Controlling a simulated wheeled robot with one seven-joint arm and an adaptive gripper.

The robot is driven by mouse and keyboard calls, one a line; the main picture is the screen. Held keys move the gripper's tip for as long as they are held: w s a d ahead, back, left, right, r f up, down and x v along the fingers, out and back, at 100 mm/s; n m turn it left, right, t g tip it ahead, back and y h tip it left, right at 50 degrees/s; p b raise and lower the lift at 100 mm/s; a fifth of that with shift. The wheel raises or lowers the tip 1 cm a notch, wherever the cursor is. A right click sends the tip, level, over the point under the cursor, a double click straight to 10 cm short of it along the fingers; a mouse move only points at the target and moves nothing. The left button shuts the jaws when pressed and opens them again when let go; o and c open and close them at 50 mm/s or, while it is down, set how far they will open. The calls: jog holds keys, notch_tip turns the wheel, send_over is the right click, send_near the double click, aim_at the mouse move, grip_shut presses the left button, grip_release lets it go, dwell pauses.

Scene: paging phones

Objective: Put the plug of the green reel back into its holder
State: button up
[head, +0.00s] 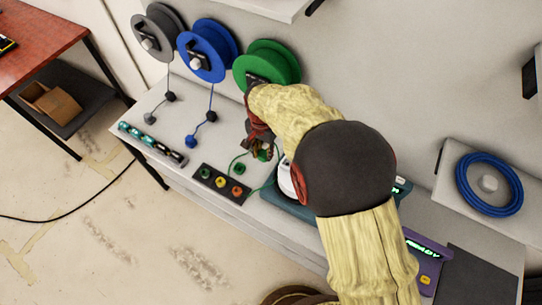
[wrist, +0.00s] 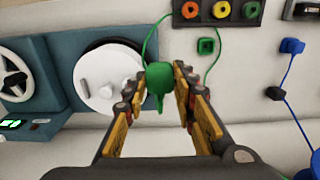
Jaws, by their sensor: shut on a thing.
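The green reel (head: 270,65) hangs on the wall at the right end of a row of three reels. My gripper (head: 263,148) is over the bench below it. In the wrist view my gripper (wrist: 160,88) is shut on a green plug (wrist: 158,80), which sits between the fingertips with a green cord rising from it. The plug appears held above the bench. A small green square holder (wrist: 206,46) with a dark centre lies on the bench, right of and beyond the plug; it also shows in the head view (head: 240,168). A green cord passes by it.
A dark socket strip (head: 221,184) with green, yellow and orange rings lies near the holder. A blue plug (head: 191,142) is on the bench at left. A teal device with a white disc (wrist: 110,82) stands left of the plug in the wrist view.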

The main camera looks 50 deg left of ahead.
jog(key=shift+s+a, duration=0.2)
jog(key=shift+a, duration=0.7)
jog(key=shift+s+a, duration=0.25)
jog(key=shift+a, duration=0.65)
jog(key=shift+s+a, duration=0.2)
jog(key=shift+a, duration=0.7)
jog(key=shift+a, duration=0.1)
jog(key=s+a, duration=0.2)
jog(key=a, duration=0.6)
jog(key=shift+a, duration=0.1)
notch_tip(320, 180, down, 15)
jog(key=b, duration=0.7)
jog(key=shift+f, duration=0.1)
dwell(0.3)
jog(key=shift+f+b, duration=1.55)
jog(key=shift+f, duration=0.85)
jog(key=shift+f+b, duration=0.6)
jog(key=shift+f, duration=0.1)
